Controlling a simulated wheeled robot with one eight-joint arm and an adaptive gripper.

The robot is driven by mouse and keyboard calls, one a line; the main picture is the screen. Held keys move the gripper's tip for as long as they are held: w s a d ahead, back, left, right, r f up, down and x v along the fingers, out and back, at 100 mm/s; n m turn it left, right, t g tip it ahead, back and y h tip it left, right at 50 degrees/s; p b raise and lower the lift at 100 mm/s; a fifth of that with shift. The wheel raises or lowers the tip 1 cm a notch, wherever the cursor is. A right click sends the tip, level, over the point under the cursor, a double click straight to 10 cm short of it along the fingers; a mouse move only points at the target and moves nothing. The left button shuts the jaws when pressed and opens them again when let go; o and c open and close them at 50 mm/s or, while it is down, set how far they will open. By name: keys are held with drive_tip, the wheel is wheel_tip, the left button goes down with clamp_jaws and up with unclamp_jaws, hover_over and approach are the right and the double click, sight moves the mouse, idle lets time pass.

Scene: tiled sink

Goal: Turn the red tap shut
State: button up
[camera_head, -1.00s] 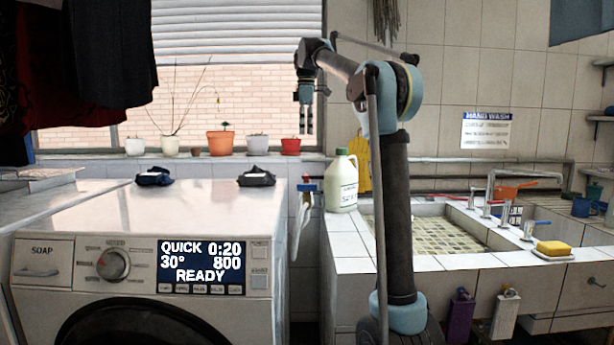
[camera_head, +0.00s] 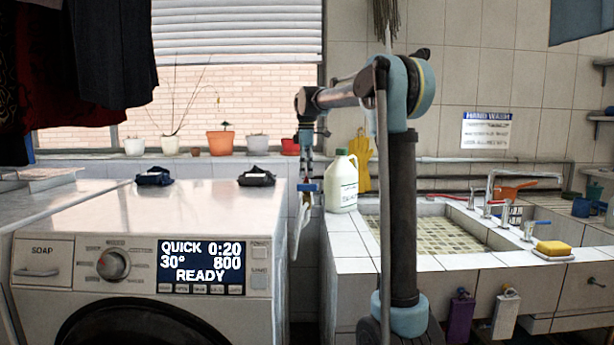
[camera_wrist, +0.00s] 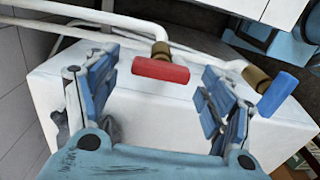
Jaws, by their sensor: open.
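The red tap (camera_wrist: 160,70) has a bar-shaped handle on a brass stem, fixed to a white pipe. In the wrist view it lies between and slightly beyond the fingers of my gripper (camera_wrist: 160,88), its bar running crosswise from finger to finger. My gripper is open, with clear gaps to the handle on both sides. In the head view my gripper (camera_head: 306,168) points down just above the taps beside the washing machine.
The blue tap (camera_wrist: 278,93) sits close beyond my right finger in the wrist view. The washing machine (camera_head: 200,215) stands to the left. A white jug (camera_head: 342,185) stands close on the right, on the tiled sink edge. Flower pots line the sill behind.

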drive_tip(key=shift+f, duration=0.55)
